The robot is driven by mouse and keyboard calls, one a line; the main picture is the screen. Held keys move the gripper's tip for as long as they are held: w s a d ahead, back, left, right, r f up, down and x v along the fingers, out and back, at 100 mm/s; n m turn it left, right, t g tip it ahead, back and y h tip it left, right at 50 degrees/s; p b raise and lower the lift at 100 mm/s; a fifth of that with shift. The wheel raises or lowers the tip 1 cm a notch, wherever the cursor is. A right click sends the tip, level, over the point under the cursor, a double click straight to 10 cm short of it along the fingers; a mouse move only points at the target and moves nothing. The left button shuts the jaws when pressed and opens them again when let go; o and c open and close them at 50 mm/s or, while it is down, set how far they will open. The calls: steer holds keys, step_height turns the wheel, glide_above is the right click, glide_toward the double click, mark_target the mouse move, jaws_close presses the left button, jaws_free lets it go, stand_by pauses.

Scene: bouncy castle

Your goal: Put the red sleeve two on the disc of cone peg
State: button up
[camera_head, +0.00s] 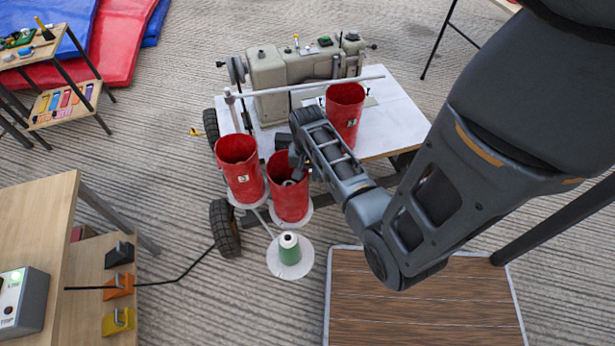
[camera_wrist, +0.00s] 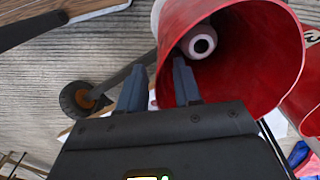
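Three red sleeves show in the head view, and I cannot read their numbers. The middle red sleeve (camera_head: 288,200) stands upright on a white disc (camera_head: 305,216). A pale cone top (camera_wrist: 200,42) shows inside this sleeve (camera_wrist: 255,55) in the wrist view. The left red sleeve (camera_head: 240,170) stands on another disc, and the third (camera_head: 345,112) stands on the white tabletop. My gripper (camera_wrist: 160,75) is at the middle sleeve's rim, one finger inside and one outside. The fingers are apart, with a visible gap around the wall. A green thread cone (camera_head: 289,250) stands uncovered on the front disc (camera_head: 279,268).
A sewing machine (camera_head: 300,68) is at the back of the white wheeled table (camera_head: 390,110). A rail (camera_head: 310,85) runs above its left part. A wooden shelf (camera_head: 40,215) stands at left and a brown platform (camera_head: 420,310) lies at front right.

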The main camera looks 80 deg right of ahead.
step_height(320, 180, up, 8)
steer(key=shift+p, duration=0.4)
steer(key=shift+a+r, duration=0.1)
steer(key=shift+r, duration=0.4)
steer(key=a+r+n+t+h, duration=0.2)
steer(key=a+n+t, duration=0.25)
steer(key=a, duration=0.45)
steer(key=a+r+n+t+h, duration=0.25)
steer(key=a+n, duration=0.35)
steer(key=a, duration=0.3)
steer(key=s+a+r+n+t+y, duration=0.2)
steer(key=a+r+n+t, duration=0.1)
steer(key=a+r, duration=0.4)
steer(key=s+a+r+n+t+y, duration=0.2)
steer(key=a+r+n+t, duration=0.2)
steer(key=r, duration=1)
steer(key=a+t, duration=0.1)
steer(key=a, duration=0.2)
steer(key=shift+s, duration=0.15)
steer(key=shift+n+y, duration=0.25)
